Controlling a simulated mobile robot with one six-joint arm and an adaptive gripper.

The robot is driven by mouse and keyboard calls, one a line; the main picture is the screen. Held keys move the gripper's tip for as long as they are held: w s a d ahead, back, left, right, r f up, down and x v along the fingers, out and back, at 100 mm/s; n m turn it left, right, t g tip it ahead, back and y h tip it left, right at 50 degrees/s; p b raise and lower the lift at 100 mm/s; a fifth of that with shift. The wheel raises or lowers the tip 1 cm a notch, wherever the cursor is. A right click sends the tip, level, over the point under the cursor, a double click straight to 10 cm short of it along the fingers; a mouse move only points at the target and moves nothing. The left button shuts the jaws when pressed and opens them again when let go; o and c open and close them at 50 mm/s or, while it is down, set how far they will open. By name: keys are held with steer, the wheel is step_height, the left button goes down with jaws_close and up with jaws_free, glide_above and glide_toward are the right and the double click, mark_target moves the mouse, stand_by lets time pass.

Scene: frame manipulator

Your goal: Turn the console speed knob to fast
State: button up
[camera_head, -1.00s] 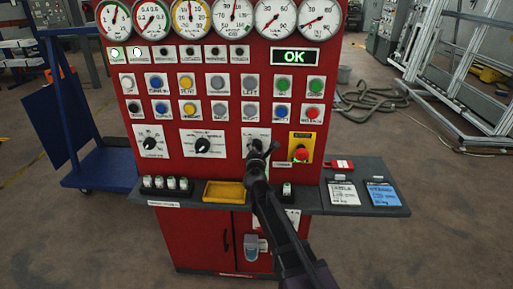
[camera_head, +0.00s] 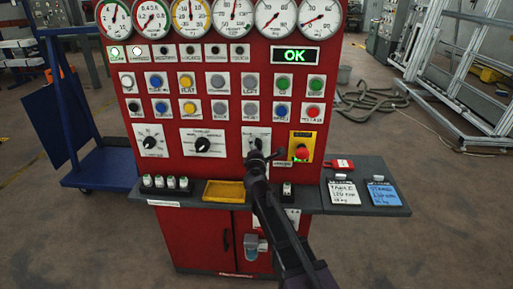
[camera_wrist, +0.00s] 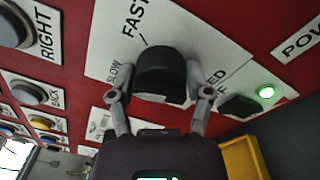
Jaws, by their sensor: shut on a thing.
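The black speed knob (camera_wrist: 160,72) sits on a white plate in the wrist view. The plate is lettered SLOW and FAST, with a third word partly hidden that ends in "ED". A short dark line shows on the plate just above the knob, near FAST. My gripper (camera_wrist: 161,95) has one finger at each side of the knob's near end and is shut on it. In the head view my gripper (camera_head: 261,158) is at the lower part of the knob's white plate (camera_head: 258,134) on the red console (camera_head: 225,165). My gripper partly hides the knob there.
A red emergency button (camera_head: 302,153) on a yellow plate is close to the right. Another black knob (camera_head: 203,145) is to the left. A grey shelf (camera_head: 310,200) with a yellow tray (camera_head: 223,191) sticks out below. A green light (camera_wrist: 265,92) glows beside the plate.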

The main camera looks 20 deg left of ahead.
steer(key=m, duration=0.5)
steer(key=shift+w+m, duration=0.1)
steer(key=shift+m, duration=0.3)
steer(key=shift+f+m+t+h+b, duration=0.1)
steer(key=shift+m+t+h+b, duration=0.3)
steer(key=shift+m, duration=1.9)
steer(key=o, duration=1.1)
steer(key=shift+o, duration=0.2)
steer(key=shift+n, duration=0.4)
